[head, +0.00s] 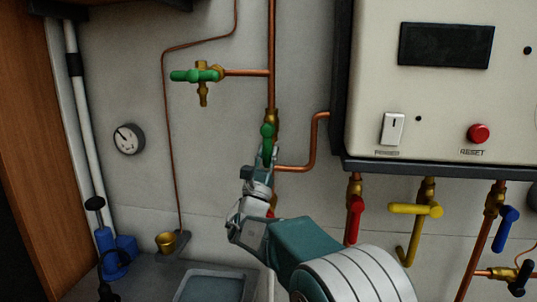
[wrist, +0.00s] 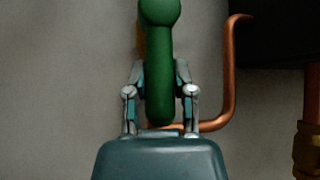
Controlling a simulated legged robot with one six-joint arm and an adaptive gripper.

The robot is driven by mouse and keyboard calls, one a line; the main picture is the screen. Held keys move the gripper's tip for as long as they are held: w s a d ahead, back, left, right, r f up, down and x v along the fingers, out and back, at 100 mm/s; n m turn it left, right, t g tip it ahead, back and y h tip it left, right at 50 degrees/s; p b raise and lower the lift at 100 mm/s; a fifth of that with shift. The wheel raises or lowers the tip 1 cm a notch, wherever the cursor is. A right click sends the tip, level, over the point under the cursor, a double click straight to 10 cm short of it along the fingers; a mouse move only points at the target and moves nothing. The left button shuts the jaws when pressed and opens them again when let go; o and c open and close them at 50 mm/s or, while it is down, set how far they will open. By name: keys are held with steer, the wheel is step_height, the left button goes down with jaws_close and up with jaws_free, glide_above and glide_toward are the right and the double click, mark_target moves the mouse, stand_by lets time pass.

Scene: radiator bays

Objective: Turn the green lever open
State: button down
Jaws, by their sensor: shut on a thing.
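A green lever (head: 267,131) sits on a brass valve on the vertical copper pipe left of the white boiler. In the wrist view the green lever (wrist: 160,70) hangs straight down from its round hub, in line with the pipe. My gripper (head: 262,158) reaches up to it from below. In the wrist view my gripper (wrist: 160,95) has one finger on each side of the lever's lower end and is shut on it. A second green lever (head: 196,75) points sideways on a brass tap further up and left. The gripper partly hides the first lever's lower end in the head view.
The white boiler (head: 440,130) with its dark lower edge is to the right. A bent copper pipe (head: 312,150) runs close right of my gripper. A gauge (head: 128,139) is on the left wall.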

steer(key=shift+r, duration=0.1)
steer(key=shift+c, duration=2.2)
jaws_free()
steer(key=shift+a, duration=0.1)
steer(key=v, duration=1.2)
steer(key=shift+w, duration=0.1)
